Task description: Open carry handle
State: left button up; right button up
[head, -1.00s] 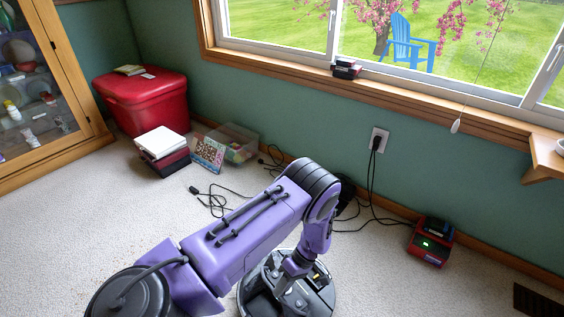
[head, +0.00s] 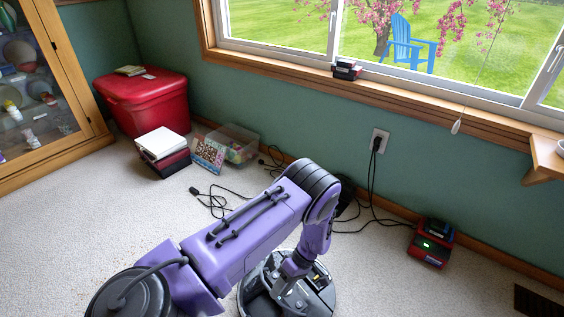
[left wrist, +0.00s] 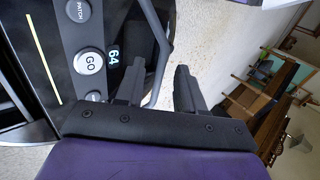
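The round dark robot vacuum (head: 322,301) lies on the carpet at the bottom middle of the head view, partly covered by my left arm. In the left wrist view its top panel (left wrist: 88,62) shows a PATCH button, a GO button and a lit 64. A thin dark grey bar, the carry handle (left wrist: 164,50), stands out from the vacuum's edge there. My left gripper (left wrist: 160,88) is open over the vacuum, and the bar runs between its two fingers. I cannot tell whether either finger touches it. My right gripper is in neither view.
Black cords (head: 216,199) lie on the carpet behind the vacuum. A red charger (head: 431,243) stands by the wall at right. A red chest (head: 143,103), a clear bin (head: 236,143) and a glass cabinet (head: 35,80) stand at left. Carpet is open at front left.

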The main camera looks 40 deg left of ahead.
pick_arm(q)
jog(key=shift+w+d+r, duration=0.1)
jog(key=p+v, duration=0.2)
jog(key=v, duration=0.8)
jog(key=shift+p, duration=0.3)
jog(key=shift+w+r, duration=0.1)
